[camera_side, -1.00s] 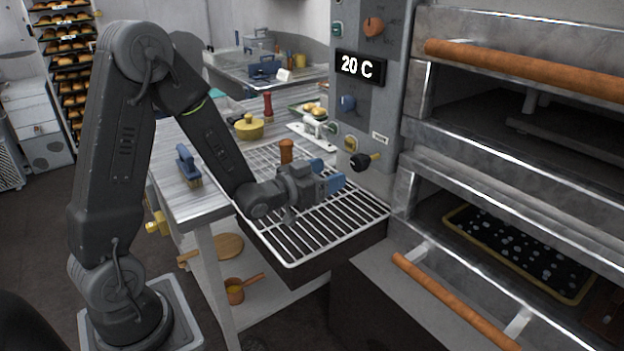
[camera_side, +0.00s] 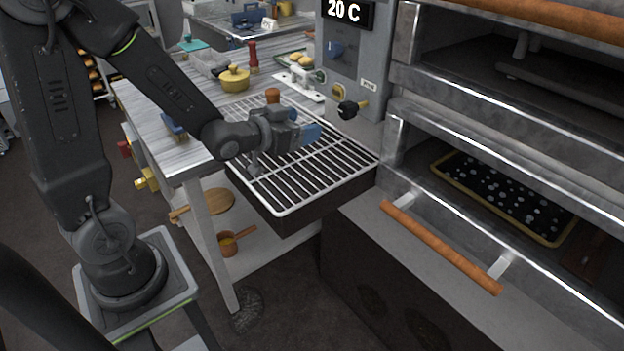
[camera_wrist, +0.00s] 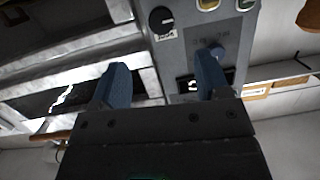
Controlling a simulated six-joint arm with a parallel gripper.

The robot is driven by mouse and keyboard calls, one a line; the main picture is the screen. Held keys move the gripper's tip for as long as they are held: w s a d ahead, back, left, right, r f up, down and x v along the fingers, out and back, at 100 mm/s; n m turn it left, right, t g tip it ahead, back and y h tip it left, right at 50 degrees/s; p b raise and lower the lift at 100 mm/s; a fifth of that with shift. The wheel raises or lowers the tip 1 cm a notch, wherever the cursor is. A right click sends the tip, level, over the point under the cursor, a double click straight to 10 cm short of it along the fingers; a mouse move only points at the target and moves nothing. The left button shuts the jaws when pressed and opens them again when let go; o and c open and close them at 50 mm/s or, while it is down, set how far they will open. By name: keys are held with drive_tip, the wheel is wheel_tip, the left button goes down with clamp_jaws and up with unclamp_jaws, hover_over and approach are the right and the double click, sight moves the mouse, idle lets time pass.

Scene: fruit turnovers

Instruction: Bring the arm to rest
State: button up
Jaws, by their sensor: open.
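My gripper (camera_side: 308,132) is over the wire rack (camera_side: 318,178) in the side view, with its blue fingers pointing right toward the oven's control panel (camera_side: 345,75). In the wrist view the two blue fingers of my gripper (camera_wrist: 160,85) stand wide apart with nothing between them. I cannot tell exactly how high the gripper is above the rack.
The deck oven stands at the right. Its lower door is open, with an orange handle (camera_side: 440,245), and a black speckled tray (camera_side: 500,195) lies inside. A black knob (camera_side: 348,109) sticks out near the gripper. A yellow pot (camera_side: 234,79) and a red grinder (camera_side: 253,58) stand on the bench.

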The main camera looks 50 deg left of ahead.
drive_tip(key=s+d+r+g, duration=0.3)
drive_tip(key=s+g, duration=0.2)
drive_tip(key=s, duration=0.4)
drive_tip(key=s+d+r+g, duration=0.3)
drive_tip(key=s+d+g, duration=0.1)
drive_tip(key=s, duration=0.6)
drive_tip(key=shift+s+d+g+h, duration=0.2)
drive_tip(key=shift+d+g+h, duration=0.1)
drive_tip(key=shift+g+h, duration=0.15)
